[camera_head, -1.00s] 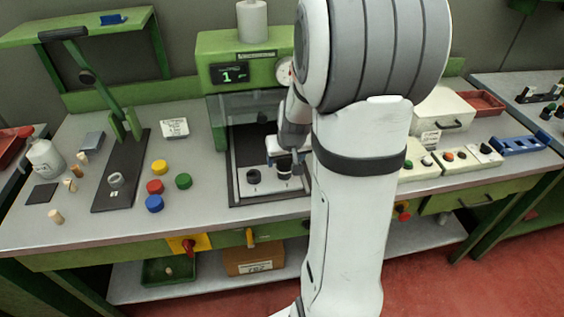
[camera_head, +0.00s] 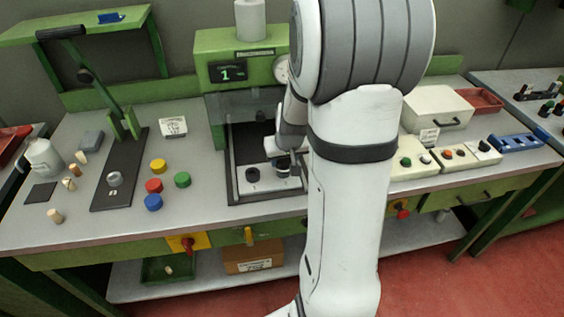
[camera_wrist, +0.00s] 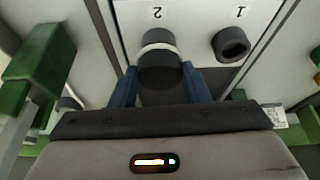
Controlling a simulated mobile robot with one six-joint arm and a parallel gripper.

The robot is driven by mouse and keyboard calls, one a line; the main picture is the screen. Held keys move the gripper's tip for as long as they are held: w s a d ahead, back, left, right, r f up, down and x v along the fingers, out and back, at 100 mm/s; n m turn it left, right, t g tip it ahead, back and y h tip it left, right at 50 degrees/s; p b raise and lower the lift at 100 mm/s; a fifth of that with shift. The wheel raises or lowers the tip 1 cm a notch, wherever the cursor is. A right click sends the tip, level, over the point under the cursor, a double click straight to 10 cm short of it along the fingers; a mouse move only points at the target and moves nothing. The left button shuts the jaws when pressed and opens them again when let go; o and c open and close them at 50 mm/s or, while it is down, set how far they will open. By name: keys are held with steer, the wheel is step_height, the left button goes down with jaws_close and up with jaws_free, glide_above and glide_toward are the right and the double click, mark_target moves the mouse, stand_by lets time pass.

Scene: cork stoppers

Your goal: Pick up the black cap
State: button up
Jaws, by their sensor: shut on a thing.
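The black cap (camera_wrist: 160,75) shows in the wrist view as a dark cylinder between the two blue fingers of my gripper (camera_wrist: 161,86). My gripper is shut on it. A pale ring and a dark part (camera_wrist: 157,38) show just beyond the cap, by the mark 2 on the white plate. I cannot tell whether the cap touches them. In the head view the cap (camera_head: 283,173) is small and dark at the right of the plate, under my gripper (camera_head: 283,161), partly hidden by my arm.
A hollow black holder (camera_wrist: 231,44) stands by the mark 1; it also shows in the head view (camera_head: 252,174). The green press (camera_head: 240,70) stands behind. Blue (camera_head: 153,202), red, yellow and green caps lie on the bench to the left.

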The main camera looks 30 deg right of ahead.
mark_target(284, 161)
step_height(284, 161, up, 10)
steer(key=shift+r, duration=0.1)
stand_by(0.5)
steer(key=shift+f, duration=0.2)
